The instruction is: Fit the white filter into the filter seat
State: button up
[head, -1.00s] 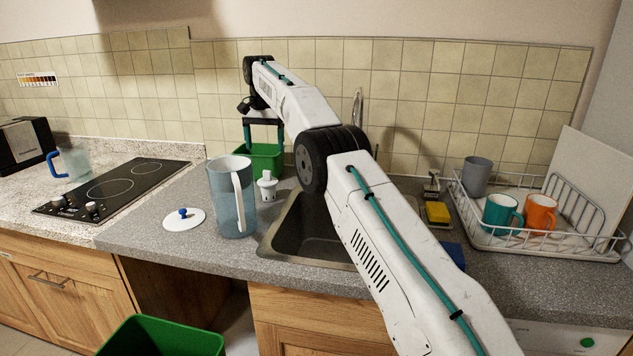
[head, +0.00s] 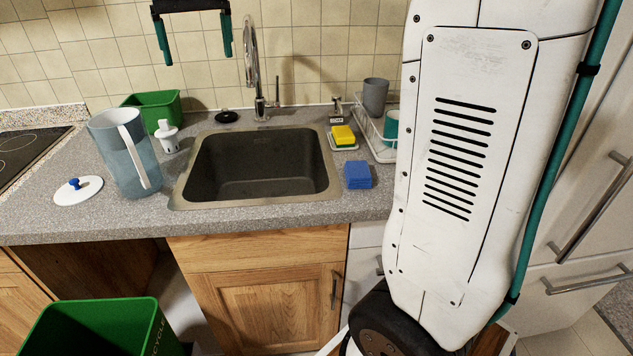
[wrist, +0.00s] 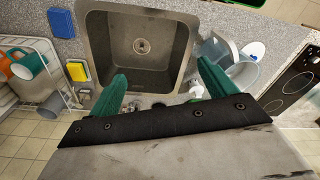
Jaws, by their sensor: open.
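The white filter (head: 167,137) stands upright on the grey counter, between the jug and the sink. It shows partly beside a finger in the wrist view (wrist: 196,91). The clear blue-grey jug (head: 140,170) with a white handle stands left of it, its top open. I cannot make out the filter seat; the jug's inside is hidden in the head view. The white lid (head: 78,190) with a blue knob lies left of the jug. My gripper (head: 194,48) is open and empty, high above the counter, its green fingers pointing down; it also shows in the wrist view (wrist: 162,76).
The sink (head: 258,165) lies right of the filter, with a tall tap (head: 252,65) behind. A green container (head: 152,106) stands behind the filter. A yellow sponge (head: 343,135), a blue sponge (head: 357,174) and a dish rack (head: 375,140) are at right. A green recycling bin (head: 100,330) stands below.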

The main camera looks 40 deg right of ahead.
jog(key=s+f+n, duration=0.1)
jog(key=s+f, duration=0.4)
jog(key=s, duration=0.4)
jog(key=s+f+n, duration=0.1)
jog(key=s+f, duration=0.5)
jog(key=s, duration=0.4)
jog(key=s+f+n, duration=0.1)
jog(key=s+f, duration=0.4)
jog(key=s, duration=0.5)
jog(key=shift+s+d+f+t, duration=0.2)
jog(key=shift+d+t, duration=0.1)
jog(key=shift+d, duration=0.1)
